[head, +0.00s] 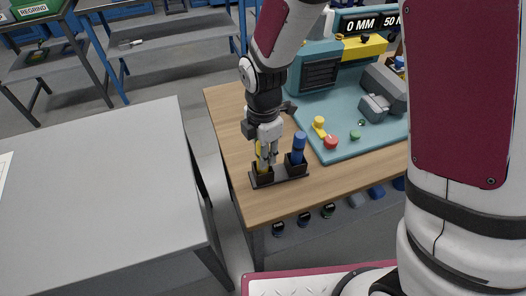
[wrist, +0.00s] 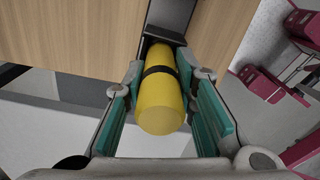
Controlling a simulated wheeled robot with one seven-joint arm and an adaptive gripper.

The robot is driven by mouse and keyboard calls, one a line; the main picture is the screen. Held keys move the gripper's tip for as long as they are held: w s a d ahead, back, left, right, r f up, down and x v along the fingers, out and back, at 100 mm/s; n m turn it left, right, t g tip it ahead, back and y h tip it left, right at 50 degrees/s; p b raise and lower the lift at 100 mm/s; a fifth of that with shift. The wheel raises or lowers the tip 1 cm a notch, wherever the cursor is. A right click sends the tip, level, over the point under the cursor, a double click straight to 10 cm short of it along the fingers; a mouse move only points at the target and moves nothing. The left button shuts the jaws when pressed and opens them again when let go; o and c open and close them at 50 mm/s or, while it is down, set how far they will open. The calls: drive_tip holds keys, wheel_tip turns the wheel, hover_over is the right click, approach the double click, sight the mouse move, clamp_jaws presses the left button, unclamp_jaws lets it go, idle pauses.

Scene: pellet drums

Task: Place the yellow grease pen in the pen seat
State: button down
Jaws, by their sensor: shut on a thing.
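The yellow grease pen (wrist: 159,92), with a dark band around it, is between the two teal pads of my gripper (wrist: 163,105) in the wrist view. In the head view my gripper (head: 266,158) points down over the left seat of a dark two-seat pen holder (head: 281,180), shut on the yellow pen (head: 259,152). The pen looks upright, its lower end at or in the left black seat (head: 263,169); how deep it sits is hidden by my fingers. A blue pen (head: 299,146) stands upright in the right seat.
The holder is near the front left corner of a wooden bench (head: 225,108). A teal machine (head: 345,90) with red, yellow and green buttons stands behind and right. A grey table (head: 100,190) is at left, its top mostly clear. Several dark and blue knobs line the bench front.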

drive_tip(key=shift+f, duration=0.15)
drive_tip(key=c, duration=1.3)
unclamp_jaws()
